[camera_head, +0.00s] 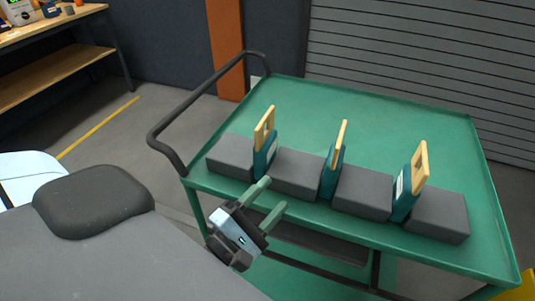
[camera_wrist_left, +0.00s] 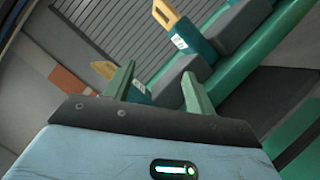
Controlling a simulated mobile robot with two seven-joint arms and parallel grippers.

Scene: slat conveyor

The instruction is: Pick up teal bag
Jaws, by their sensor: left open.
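Three teal bags with yellow handles stand upright in gaps between grey blocks on a green cart. The left teal bag (camera_head: 265,160), the middle teal bag (camera_head: 330,178) and the right teal bag (camera_head: 402,197) form a row along the cart's near side. My left gripper (camera_head: 272,198) is open and empty at the cart's near edge, just in front of the left bag. In the left wrist view my left gripper (camera_wrist_left: 158,88) has one teal bag (camera_wrist_left: 140,95) showing beyond and between its fingers; another teal bag (camera_wrist_left: 195,40) stands farther off. My right gripper is not visible.
Several grey blocks (camera_head: 294,173) sit beside the bags. The green cart (camera_head: 385,115) has a raised rim, a clear back half and a dark push handle (camera_head: 195,103) at its left. A wooden workbench (camera_head: 45,32) stands at the upper left.

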